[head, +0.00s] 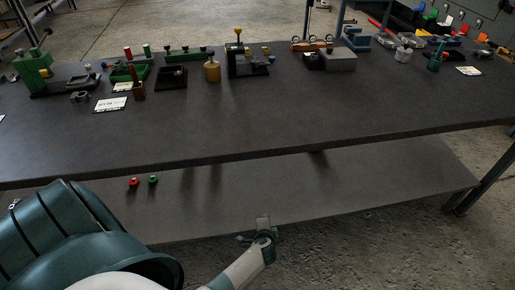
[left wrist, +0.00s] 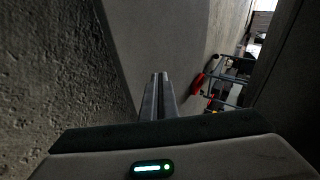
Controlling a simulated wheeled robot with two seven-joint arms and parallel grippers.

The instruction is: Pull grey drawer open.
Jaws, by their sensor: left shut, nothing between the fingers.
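No grey drawer can be made out in either view. My left gripper (head: 263,221) is low in the head view, in front of the lower shelf (head: 370,185) of the workbench. In the left wrist view its two fingers (left wrist: 159,78) are together with nothing between them. A plain grey panel-like surface (left wrist: 155,35) lies beyond the fingertips; I cannot tell whether they touch it. My right gripper is in neither view.
The dark bench top (head: 270,115) carries fixtures and small parts along its back, including a yellow-brown cylinder (head: 212,72). A red knob (head: 134,183) and a green knob (head: 153,180) show below its front edge. Concrete floor (head: 400,240) is clear at right.

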